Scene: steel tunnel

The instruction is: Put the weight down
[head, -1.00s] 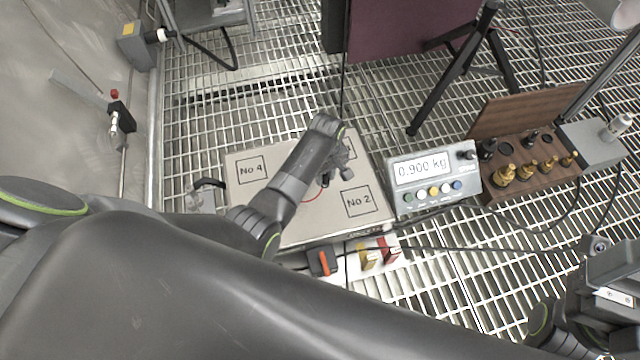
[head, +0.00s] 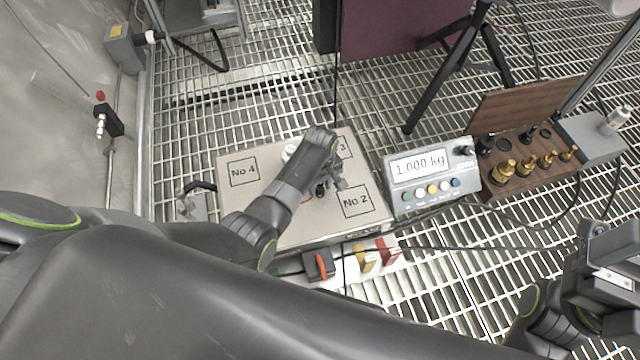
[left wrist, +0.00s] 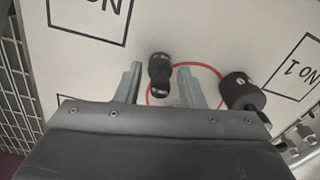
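A small black weight (head: 320,190) stands on the pale scale plate (head: 232,210), by the edge of a thin red ring. In the left wrist view this weight (left wrist: 160,75) is between the two fingers of my left gripper (left wrist: 160,84), with a gap on each side. My left gripper (head: 325,188) is open, low over the plate in the head view. A second, larger black weight (left wrist: 240,92) is just outside the right finger in the wrist view. The scale display (head: 420,165) reads 1.000 kg. My right gripper (head: 598,285) is at the lower right; its fingers are unclear.
A wooden weight box (head: 520,180) with brass and black weights stands right of the display. A white round object (head: 290,152) shows behind my left arm on the plate. Colored plugs (head: 365,257) lie in front. A tripod (head: 460,70) stands behind on the grating.

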